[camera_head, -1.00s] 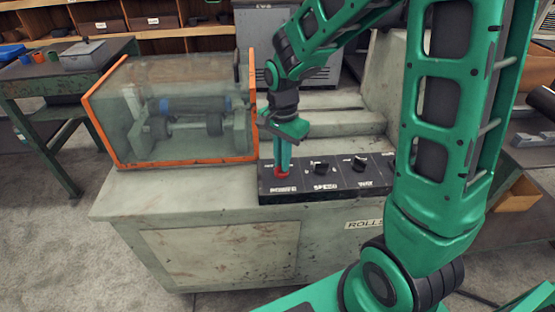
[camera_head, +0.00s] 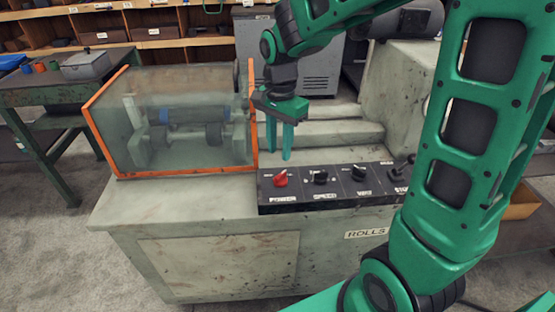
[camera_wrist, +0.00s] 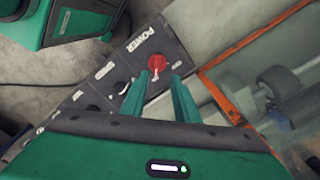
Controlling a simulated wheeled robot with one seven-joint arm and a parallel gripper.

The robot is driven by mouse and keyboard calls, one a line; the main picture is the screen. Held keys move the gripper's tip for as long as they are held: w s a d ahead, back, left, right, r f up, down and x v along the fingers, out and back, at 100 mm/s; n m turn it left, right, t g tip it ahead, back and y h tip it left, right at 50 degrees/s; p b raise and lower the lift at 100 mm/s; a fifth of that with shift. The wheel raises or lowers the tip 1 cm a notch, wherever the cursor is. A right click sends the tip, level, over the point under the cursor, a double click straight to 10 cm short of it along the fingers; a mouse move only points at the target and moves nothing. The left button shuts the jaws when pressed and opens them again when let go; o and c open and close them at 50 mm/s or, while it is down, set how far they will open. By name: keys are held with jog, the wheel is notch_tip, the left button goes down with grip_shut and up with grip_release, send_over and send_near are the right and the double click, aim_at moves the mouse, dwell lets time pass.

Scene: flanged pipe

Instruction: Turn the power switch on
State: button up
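The power switch is a red knob (camera_head: 280,179) at the left end of the black control panel (camera_head: 330,203), above the label POWER. It also shows in the wrist view (camera_wrist: 157,63), just beyond my fingertips, with its pointer turned at an angle. My gripper (camera_head: 280,157) hangs above and behind the red knob in the head view. Its two green fingers are apart with nothing between them, as the wrist view (camera_wrist: 160,82) also shows. The fingers do not appear to touch the knob.
Black knobs (camera_head: 320,177) and a lever (camera_head: 402,168) sit to the right on the panel. A clear guard with an orange frame (camera_head: 170,176) encloses rollers at the left, close to my gripper. The grey bench top (camera_head: 180,200) in front is clear.

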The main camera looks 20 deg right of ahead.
notch_tip(320, 180, up, 3)
jog(key=shift+f, duration=0.15)
dwell(0.4)
jog(key=s+d+n, duration=0.3)
jog(key=s+d, duration=0.5)
jog(key=s, duration=0.4)
jog(key=s+d+f+n, duration=0.1)
jog(key=s+d+n, duration=0.2)
jog(key=s+d, duration=0.5)
jog(key=s, duration=0.4)
jog(key=shift+s, duration=0.2)
jog(key=shift+d, duration=0.1)
